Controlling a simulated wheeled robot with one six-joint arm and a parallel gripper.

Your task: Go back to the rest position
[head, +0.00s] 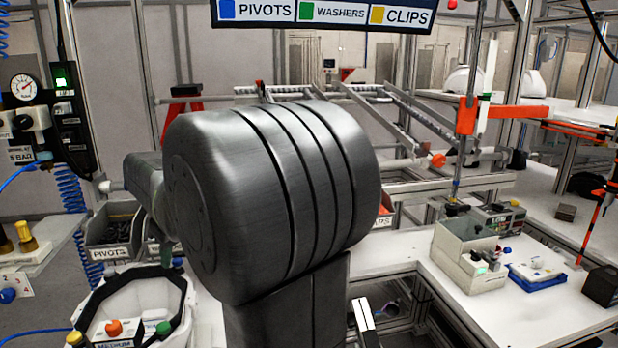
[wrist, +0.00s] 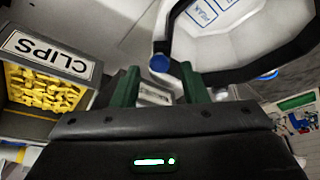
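My gripper (wrist: 160,88) shows in the wrist view as two green fingers set well apart, with nothing held between them. It hangs beside the yellow-filled CLIPS bin (wrist: 42,82), which is on the left. A white fixture with a black rim (wrist: 235,72) lies beyond the fingers at upper right, and a blue knob (wrist: 160,63) sits at its edge. In the head view my large dark arm joint fills the middle, and my gripper's fingers cannot be made out there.
In the head view, the PIVOTS bin (head: 112,254) and a white fixture with coloured knobs (head: 152,285) are at left. A grey-white box (head: 465,262) and a blue tray (head: 537,276) stand on the right-hand table. An orange clamp (head: 466,115) is above. Some white tabletop (head: 395,256) is bare.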

